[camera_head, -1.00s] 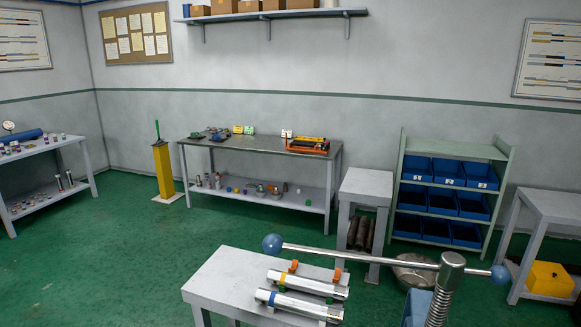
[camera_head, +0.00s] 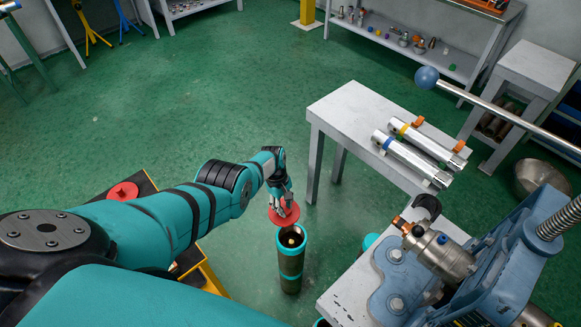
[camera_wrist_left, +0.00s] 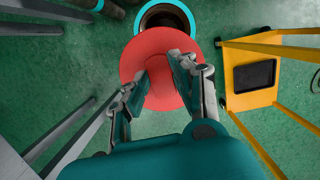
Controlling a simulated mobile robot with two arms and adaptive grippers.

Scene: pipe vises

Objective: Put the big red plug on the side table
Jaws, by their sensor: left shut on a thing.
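A big red plug (camera_head: 283,209), a round disc, is held by my left gripper (camera_head: 286,202). In the left wrist view the plug (camera_wrist_left: 132,66) lies between and beyond the two fingers (camera_wrist_left: 163,72), which are shut on its middle; the grip point itself is partly hidden. The plug hangs just above and to the side of the open mouth of an upright dark tube (camera_head: 291,262) with teal bands. The tube's mouth shows past the plug in the left wrist view (camera_wrist_left: 165,10). A grey side table (camera_head: 340,105) stands right of the gripper. My right gripper is out of view.
Two silver cylinders (camera_head: 410,158) lie on the right part of the grey table; its left end is bare. A blue vise (camera_head: 400,285) stands on a bench at the lower right. Another red disc (camera_head: 123,191) sits on a yellow-framed cart (camera_head: 205,275) at left, partly behind my arm.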

